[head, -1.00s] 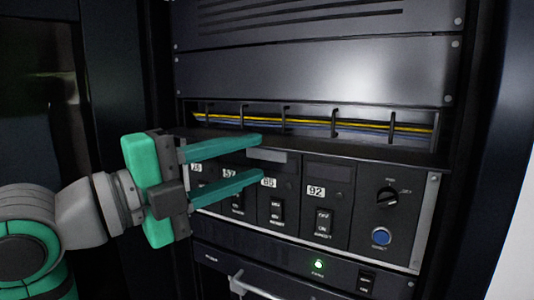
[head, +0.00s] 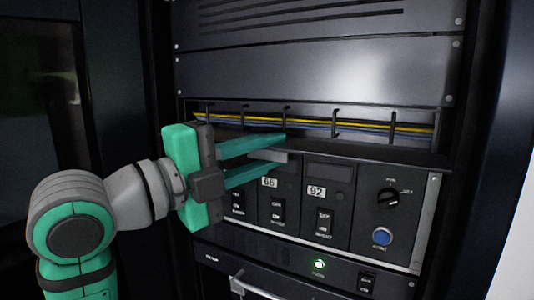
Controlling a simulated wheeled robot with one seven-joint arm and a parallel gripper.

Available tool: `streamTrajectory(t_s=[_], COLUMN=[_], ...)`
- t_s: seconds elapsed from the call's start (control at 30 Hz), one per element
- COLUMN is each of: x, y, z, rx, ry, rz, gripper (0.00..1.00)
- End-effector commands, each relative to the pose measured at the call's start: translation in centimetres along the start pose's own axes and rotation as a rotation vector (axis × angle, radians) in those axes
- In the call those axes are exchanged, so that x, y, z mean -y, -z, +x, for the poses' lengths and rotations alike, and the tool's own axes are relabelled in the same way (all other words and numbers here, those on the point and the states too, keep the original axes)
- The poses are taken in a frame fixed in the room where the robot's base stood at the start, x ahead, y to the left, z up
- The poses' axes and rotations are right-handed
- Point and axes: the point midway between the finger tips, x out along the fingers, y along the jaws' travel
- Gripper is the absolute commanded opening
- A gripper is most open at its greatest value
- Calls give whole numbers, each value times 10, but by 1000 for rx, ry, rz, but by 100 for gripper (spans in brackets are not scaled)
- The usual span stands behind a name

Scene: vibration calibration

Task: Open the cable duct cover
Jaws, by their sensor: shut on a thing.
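The cable duct cover (head: 370,149) is a dark, wide plate below the open duct in the rack. It lies about flat and juts forward above the row of switch modules. A small grey tab (head: 270,156) is at its front edge. My green gripper (head: 284,152) comes from the left, with one finger above the tab and one below. It is shut on the tab. The fingers hide part of the tab and the left part of the cover. Yellow and blue cables (head: 365,126) show in the duct behind black upright hooks.
A grey handle (head: 240,284) juts out lower down. Blank panels (head: 320,75) are above.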

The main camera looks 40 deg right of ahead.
Motion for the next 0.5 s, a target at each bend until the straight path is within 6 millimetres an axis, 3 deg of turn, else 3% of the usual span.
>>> streamTrajectory(t_s=[0.5], x=[8], y=[1], z=[-1], rx=[-3], ry=[-240], rz=[-95], gripper=[0])
